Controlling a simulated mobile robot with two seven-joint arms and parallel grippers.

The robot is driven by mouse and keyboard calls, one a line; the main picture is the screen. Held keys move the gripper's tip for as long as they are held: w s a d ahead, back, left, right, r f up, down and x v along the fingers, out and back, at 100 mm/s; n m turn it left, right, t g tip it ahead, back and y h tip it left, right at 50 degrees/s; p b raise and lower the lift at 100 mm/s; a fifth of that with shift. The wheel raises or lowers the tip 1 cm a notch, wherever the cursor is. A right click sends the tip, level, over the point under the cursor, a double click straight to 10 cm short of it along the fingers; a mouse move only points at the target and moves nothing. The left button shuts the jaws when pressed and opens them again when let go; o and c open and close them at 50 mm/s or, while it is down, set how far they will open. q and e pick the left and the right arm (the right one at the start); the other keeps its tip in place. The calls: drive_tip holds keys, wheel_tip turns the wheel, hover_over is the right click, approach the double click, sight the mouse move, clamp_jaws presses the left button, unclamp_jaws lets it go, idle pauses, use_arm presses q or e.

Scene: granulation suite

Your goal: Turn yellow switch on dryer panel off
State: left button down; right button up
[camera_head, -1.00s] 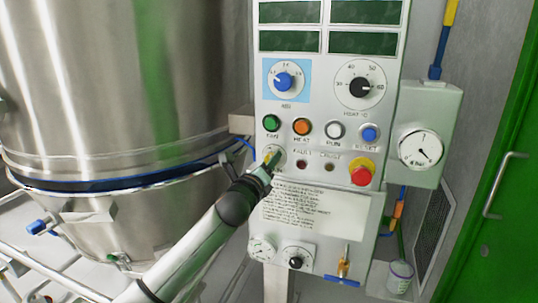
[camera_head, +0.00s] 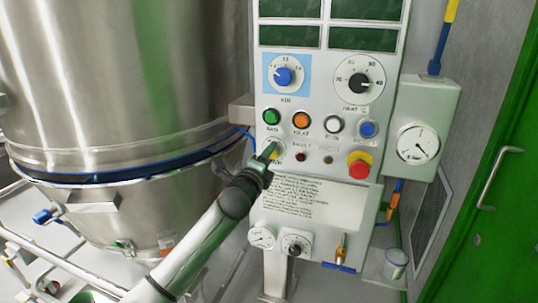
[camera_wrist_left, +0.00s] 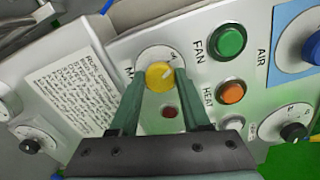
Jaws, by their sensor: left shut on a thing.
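The yellow switch (camera_wrist_left: 159,76) is a round knob with a pale pointer mark, set in a white dial plate on the dryer panel (camera_head: 313,208). In the left wrist view, the fingers of my left gripper (camera_wrist_left: 160,88) are on both sides of it, shut on the knob. In the head view, my left gripper (camera_head: 265,156) reaches the panel at lower left and hides most of the switch; a bit of yellow shows beside it. My right gripper is not in view.
Close to the switch are a green FAN button (camera_head: 271,116), an orange HEAT button (camera_head: 301,119) and a red emergency stop (camera_head: 359,166) on yellow. A large steel vessel (camera_head: 120,80) stands left of the panel. A gauge box (camera_head: 418,142) is on the right.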

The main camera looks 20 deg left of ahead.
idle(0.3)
use_arm(q)
drive_tip(key=shift+c, duration=1.8)
unclamp_jaws()
drive_tip(key=s, duration=1.2)
drive_tip(key=shift+s+a, duration=0.2)
drive_tip(key=shift+s, duration=0.1)
drive_tip(key=s+d+f+n+g+h+p, duration=0.15)
drive_tip(key=s+f+n, duration=0.35)
drive_tip(key=f, duration=0.5)
drive_tip(key=s+d+f+n+g, duration=0.1)
drive_tip(key=s+f+n+g, duration=0.25)
drive_tip(key=s+f, duration=0.45)
drive_tip(key=s+d+f+n+g+p, duration=0.15)
drive_tip(key=s+f+n, duration=0.3)
drive_tip(key=f, duration=0.65)
drive_tip(key=s+f+n+g, duration=0.2)
drive_tip(key=s+f+n, duration=0.4)
drive_tip(key=s, duration=0.6)
drive_tip(key=shift+s+d+f, duration=0.2)
drive_tip(key=shift+f, duration=0.3)
